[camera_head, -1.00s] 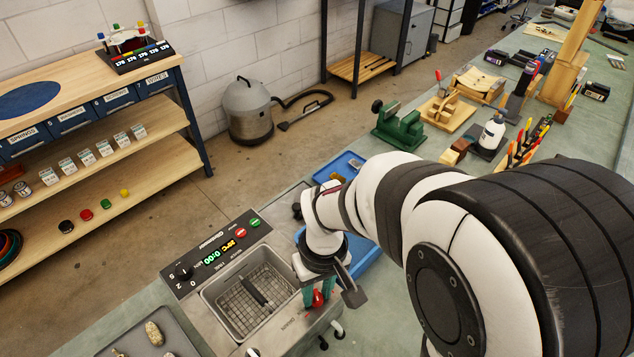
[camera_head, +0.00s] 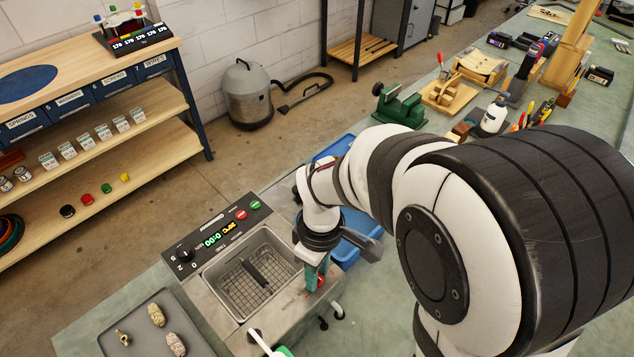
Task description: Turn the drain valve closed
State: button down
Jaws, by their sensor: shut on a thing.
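The drain valve is a small red handle (camera_head: 320,282) on the right part of the steel ultrasonic cleaner's top (camera_head: 222,277). My gripper (camera_head: 315,284) reaches down over it with its teal fingers and is shut on the red handle. The fingers and wrist hide part of the handle, so its exact angle is hard to tell. The cleaner's basin holds a wire basket (camera_head: 258,287) with a dark handle across it.
A grey tray (camera_head: 140,335) with several lumpy parts lies at the lower left. A blue tray (camera_head: 345,255) sits behind my wrist. A green vise (camera_head: 402,108) and a white bottle (camera_head: 494,117) stand farther along the bench. A black control panel (camera_head: 215,236) edges the cleaner.

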dwell(0.4)
jog(key=c, duration=0.6)
grip_release()
jog(key=r, duration=1.5)
jog(key=shift+w+d+r, duration=0.25)
jog(key=shift+w+r, duration=0.1)
jog(key=shift+w, duration=0.05)
jog(key=s+d+f+m, duration=0.2)
jog(key=s+m, duration=0.3)
jog(key=s+d+f+m+y, duration=0.1)
jog(key=s+d+f+m, duration=0.1)
jog(key=s+m, duration=0.3)
jog(key=s+d+f+m, duration=0.2)
jog(key=s+m, duration=0.3)
jog(key=m, duration=0.2)
jog(key=shift+s, duration=0.2)
